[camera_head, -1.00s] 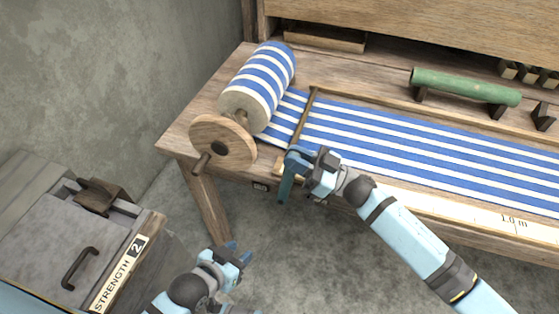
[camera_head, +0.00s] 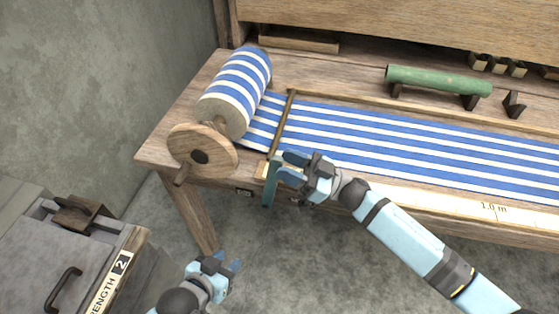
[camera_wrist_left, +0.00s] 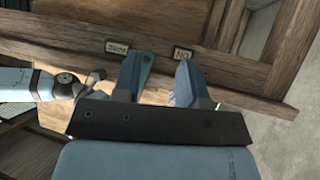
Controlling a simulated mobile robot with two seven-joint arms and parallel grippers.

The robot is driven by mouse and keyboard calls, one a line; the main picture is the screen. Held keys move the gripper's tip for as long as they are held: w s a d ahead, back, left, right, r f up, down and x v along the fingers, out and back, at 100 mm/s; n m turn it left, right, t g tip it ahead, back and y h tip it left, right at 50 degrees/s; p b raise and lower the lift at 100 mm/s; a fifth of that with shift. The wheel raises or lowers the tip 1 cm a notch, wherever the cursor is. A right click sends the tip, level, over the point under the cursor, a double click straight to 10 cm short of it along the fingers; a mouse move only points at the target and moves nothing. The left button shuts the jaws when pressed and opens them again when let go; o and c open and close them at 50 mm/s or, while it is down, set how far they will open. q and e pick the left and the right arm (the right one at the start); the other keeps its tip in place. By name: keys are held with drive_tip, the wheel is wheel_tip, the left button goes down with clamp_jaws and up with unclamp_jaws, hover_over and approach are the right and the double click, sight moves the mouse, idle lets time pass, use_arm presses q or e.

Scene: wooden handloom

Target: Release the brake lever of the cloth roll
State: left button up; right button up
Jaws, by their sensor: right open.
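The cloth roll (camera_head: 236,92), wound with blue-and-white striped cloth, sits at the bench's left end behind a round wooden disc (camera_head: 203,150). A flat teal lever (camera_head: 269,188), apparently the brake lever, hangs at the bench's front edge. In the left wrist view the lever (camera_wrist_left: 147,70) shows between two small label plates, partly behind a finger. My right gripper (camera_head: 286,168) is open just right of the lever; whether it touches is unclear. My left gripper (camera_head: 227,263) is open and empty, lower and nearer; its fingers (camera_wrist_left: 158,82) frame the lever from a distance.
A grey cabinet (camera_head: 38,262) with a handle and a "2" label stands at the lower left. Striped cloth (camera_head: 400,145) runs along the bench under a thin wooden bar (camera_head: 282,122). A green roller (camera_head: 438,80) rests behind it. Open floor lies below the bench.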

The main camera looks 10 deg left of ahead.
use_arm(q)
drive_tip(key=shift+r, duration=0.1)
use_arm(e)
drive_tip(key=d, duration=1)
drive_tip(key=shift+s+d, duration=0.2)
drive_tip(key=shift+d, duration=0.15)
use_arm(q)
drive_tip(key=shift+c, duration=0.5)
